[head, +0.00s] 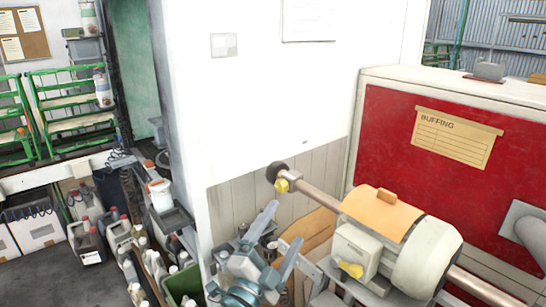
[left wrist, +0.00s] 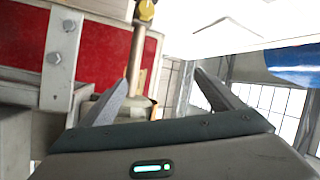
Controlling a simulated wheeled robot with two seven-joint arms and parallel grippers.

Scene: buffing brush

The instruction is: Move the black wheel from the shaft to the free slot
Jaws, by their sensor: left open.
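The black wheel (head: 275,173) sits on the far left end of the shaft (head: 318,197), just beyond a yellow knob (head: 283,186). The shaft comes out of a cream motor housing (head: 425,255). My left gripper (head: 287,222) is open and empty, below the wheel and apart from it in the head view. In the left wrist view the shaft (left wrist: 135,62) rises beyond the open fingers (left wrist: 161,76), with the yellow knob (left wrist: 146,10) at the top edge. The wheel cannot be made out there. I cannot pick out the free slot. My right gripper is not in view.
A red-fronted cabinet (head: 390,130) with a buffing label stands behind the motor. A white wall (head: 265,95) is behind the wheel. Bottles and canisters (head: 90,245) crowd the lower left. Space around the wheel end of the shaft looks clear.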

